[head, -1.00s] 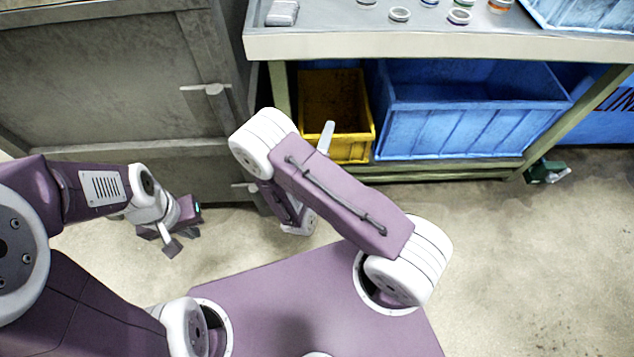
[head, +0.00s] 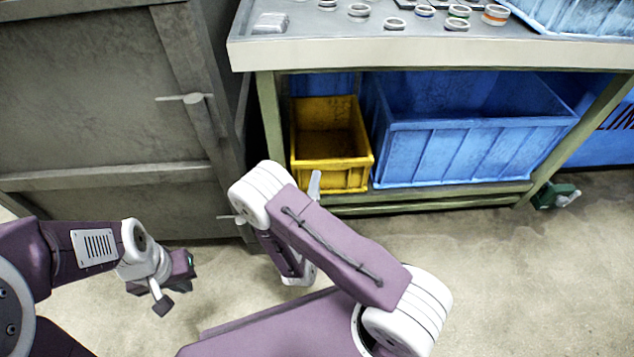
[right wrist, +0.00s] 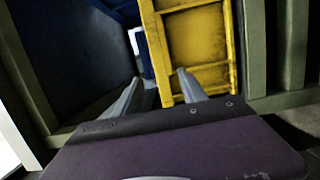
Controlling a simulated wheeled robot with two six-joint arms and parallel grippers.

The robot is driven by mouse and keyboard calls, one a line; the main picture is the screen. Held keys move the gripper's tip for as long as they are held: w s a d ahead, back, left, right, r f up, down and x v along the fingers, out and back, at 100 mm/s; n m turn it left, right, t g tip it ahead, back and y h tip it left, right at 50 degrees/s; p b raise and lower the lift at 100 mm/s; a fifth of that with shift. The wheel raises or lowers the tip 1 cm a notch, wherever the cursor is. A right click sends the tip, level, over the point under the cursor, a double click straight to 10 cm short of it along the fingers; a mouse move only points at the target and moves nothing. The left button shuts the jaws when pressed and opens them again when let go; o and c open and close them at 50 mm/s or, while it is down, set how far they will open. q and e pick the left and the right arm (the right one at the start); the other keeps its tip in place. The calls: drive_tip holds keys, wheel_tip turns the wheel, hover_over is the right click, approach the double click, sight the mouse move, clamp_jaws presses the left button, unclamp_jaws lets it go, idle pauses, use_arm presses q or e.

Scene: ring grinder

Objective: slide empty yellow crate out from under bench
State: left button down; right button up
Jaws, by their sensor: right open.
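The yellow crate (head: 330,172) stands on the low shelf under the bench (head: 430,55), at its left end. It looks empty. In the right wrist view the yellow crate (right wrist: 200,45) is ahead, right of centre. My right gripper (right wrist: 160,88) is open and empty. One finger lies in front of the crate's edge, the other before the gap beside it; I cannot tell whether either touches. In the head view my arm hides most of this gripper, with one finger showing at the crate's lower front. My left gripper (head: 150,297) hangs at the left, away from the crate, its jaws unclear.
A large blue crate (head: 465,155) stands close on the yellow crate's right. A green bench leg (head: 271,120) is close on its left. A grey cabinet (head: 90,110) stands at the left. Rings and a blue bin (head: 575,15) are on the bench top.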

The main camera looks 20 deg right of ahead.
sight(320, 166)
drive_tip(key=b+x, duration=0.2)
drive_tip(key=x, duration=0.2)
drive_tip(key=shift+w+d+f, duration=0.15)
drive_tip(key=shift+w+f, duration=0.05)
drive_tip(key=shift+w+d+r+b, duration=0.2)
drive_tip(key=shift+w+d+b, duration=0.1)
drive_tip(key=shift+w, duration=0.3)
clamp_jaws()
idle(0.7)
